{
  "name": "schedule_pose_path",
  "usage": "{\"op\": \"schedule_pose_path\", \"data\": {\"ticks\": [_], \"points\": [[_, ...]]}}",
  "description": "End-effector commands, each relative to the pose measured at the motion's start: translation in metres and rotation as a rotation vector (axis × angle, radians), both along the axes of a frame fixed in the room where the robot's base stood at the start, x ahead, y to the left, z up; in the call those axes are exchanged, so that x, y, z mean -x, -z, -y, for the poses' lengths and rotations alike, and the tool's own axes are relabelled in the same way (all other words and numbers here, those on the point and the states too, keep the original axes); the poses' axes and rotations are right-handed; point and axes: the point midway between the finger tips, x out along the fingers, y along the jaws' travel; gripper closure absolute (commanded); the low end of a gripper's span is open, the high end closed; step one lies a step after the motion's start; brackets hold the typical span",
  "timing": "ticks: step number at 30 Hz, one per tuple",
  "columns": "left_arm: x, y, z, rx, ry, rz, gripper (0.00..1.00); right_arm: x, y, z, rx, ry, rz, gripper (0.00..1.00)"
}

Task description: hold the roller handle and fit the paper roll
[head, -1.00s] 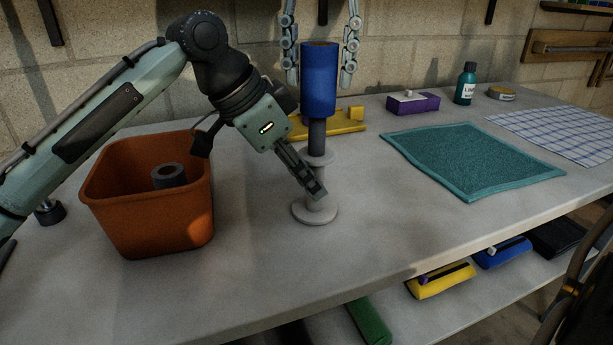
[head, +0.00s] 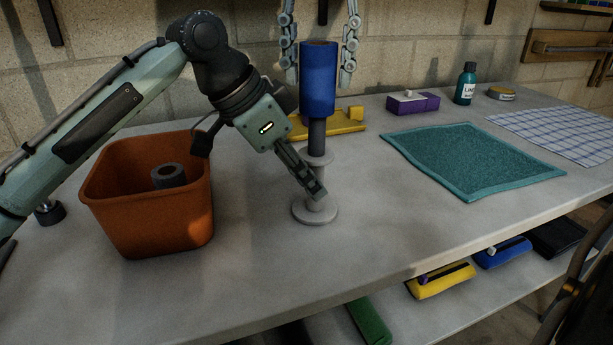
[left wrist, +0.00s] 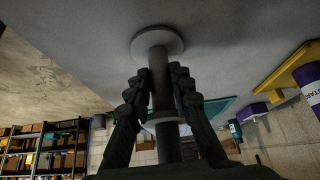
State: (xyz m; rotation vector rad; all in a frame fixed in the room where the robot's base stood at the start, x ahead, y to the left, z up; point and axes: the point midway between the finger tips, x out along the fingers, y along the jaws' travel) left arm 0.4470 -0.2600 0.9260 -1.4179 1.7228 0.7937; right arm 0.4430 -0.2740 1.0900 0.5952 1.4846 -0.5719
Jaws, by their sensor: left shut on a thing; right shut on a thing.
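The grey roller handle (head: 314,212) stands upright on the bench on its round base, with a flange (head: 316,157) and a dark spindle (head: 317,135) above. My left gripper (head: 313,188) is shut on its stem between base and flange; the left wrist view shows the fingers (left wrist: 158,95) on both sides of the stem. The blue paper roll (head: 318,80) is upright over the spindle, well above the flange. My right gripper (head: 319,76) is shut on the roll from above, one finger on each side. I cannot tell whether the spindle tip is inside the roll.
An orange bin (head: 150,220) with a grey roll (head: 168,176) in it stands at left. A yellow holder (head: 345,119) lies behind the handle. A purple box (head: 413,104), teal mat (head: 470,158) and bottle (head: 466,84) are at right. The front bench is clear.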

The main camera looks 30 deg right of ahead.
Motion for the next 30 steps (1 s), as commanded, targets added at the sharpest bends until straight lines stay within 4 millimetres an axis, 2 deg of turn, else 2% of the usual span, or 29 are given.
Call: {"op": "schedule_pose_path", "data": {"ticks": [8,22,30], "points": [[0.0,0.001,0.0,-0.002,0.0,0.0,1.0,0.0,0.0,0.0,0.0,0.0,0.0,0.84],[0.0,0.001,0.0,-0.002,0.0,0.0,1.0,0.0,0.014,0.0,0.0,-0.001,0.0,0.84],[0.0,0.0,0.0,-0.002,0.002,0.001,1.0,0.0,0.012,-0.001,-0.001,-0.001,-0.002,0.84]]}}
